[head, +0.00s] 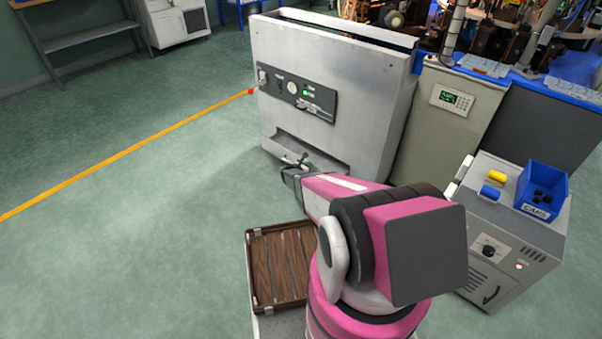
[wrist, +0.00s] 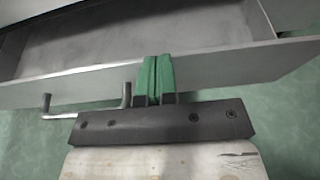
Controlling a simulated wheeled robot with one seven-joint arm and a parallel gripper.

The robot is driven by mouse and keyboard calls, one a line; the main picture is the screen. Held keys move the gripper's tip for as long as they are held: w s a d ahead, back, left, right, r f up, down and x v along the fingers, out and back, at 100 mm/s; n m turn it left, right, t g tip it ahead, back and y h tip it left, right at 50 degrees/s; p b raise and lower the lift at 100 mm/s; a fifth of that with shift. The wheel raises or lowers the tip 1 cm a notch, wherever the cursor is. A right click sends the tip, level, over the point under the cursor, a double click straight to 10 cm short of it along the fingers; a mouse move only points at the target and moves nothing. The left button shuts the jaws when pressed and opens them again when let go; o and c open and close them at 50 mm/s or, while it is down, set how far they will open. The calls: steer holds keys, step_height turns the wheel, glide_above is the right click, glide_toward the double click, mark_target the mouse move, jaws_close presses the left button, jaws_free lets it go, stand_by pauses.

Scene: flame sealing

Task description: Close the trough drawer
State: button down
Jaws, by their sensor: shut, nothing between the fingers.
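The trough drawer (wrist: 225,65) is open in the wrist view, with its grey floor (wrist: 130,40) showing behind a pale front panel. A bent metal handle (wrist: 85,114) is on the front panel, left of my gripper. My gripper (wrist: 157,58) is shut and empty. Its green fingertips overlap the middle of the front panel; I cannot tell whether they touch it. In the head view my gripper (head: 293,170) is low at the front of the grey machine (head: 340,110), by its lower recess (head: 312,150). My arm hides much of the drawer there.
A grey cabinet (head: 515,235) with a blue bin (head: 541,190) stands at the right. A brown wooden tray (head: 280,265) is beside my arm. A yellow floor line (head: 130,150) runs at the left, where the green floor is clear.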

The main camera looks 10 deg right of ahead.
steer(key=w+d, duration=0.5)
steer(key=d, duration=0.2)
stand_by(0.3)
